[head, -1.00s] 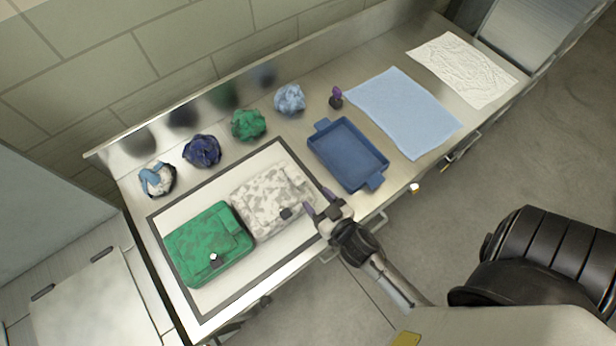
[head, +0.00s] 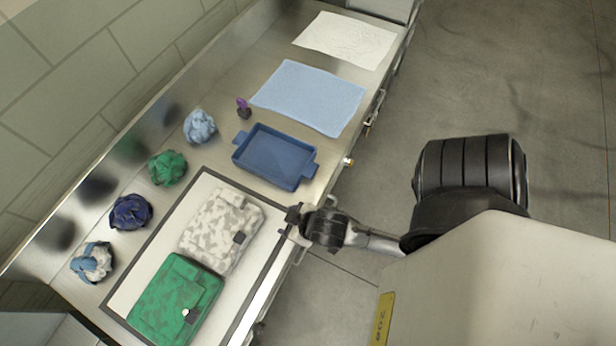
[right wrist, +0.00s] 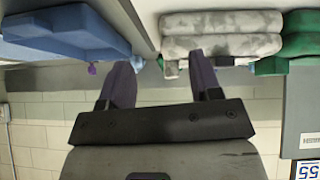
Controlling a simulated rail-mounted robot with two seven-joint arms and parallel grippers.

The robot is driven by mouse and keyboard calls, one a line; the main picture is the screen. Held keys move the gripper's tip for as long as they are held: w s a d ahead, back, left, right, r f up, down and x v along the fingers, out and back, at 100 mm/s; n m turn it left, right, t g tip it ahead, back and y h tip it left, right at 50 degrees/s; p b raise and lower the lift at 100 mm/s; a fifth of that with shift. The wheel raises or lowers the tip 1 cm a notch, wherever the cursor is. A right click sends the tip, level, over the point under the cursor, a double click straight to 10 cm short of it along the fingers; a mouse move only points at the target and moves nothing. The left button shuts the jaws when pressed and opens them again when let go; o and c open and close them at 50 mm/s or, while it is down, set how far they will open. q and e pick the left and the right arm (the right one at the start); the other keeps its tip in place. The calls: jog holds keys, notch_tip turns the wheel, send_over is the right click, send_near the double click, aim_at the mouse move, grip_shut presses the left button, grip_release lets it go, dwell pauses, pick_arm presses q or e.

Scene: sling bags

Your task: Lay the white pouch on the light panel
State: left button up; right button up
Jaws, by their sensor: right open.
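The white pouch (head: 220,228), patterned in white and grey with a dark buckle, lies flat on the light panel (head: 188,209), a pale dark-bordered rectangle. It touches or nearly touches the green pouch (head: 173,298) on the same panel. My right gripper (head: 290,219) is at the panel's front edge, beside the white pouch and apart from it. In the right wrist view, the open, empty fingers (right wrist: 160,82) point toward the white pouch (right wrist: 221,34), with the green pouch (right wrist: 300,38) to its right. My left gripper is not in view.
A blue tray (head: 273,157) stands beyond the panel, then a light blue cloth (head: 310,96) and a white sheet (head: 345,39). Several crumpled bundles, including a green one (head: 167,168), line the back. A small purple item (head: 243,107) stands by the tray.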

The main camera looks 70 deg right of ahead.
jog(key=s+a+n+g+y, duration=0.2)
jog(key=s+a+n+g, duration=0.1)
jog(key=s+g, duration=0.1)
jog(key=shift+s+r, duration=0.4)
jog(key=shift+s, duration=0.4)
jog(key=shift+f, duration=0.15)
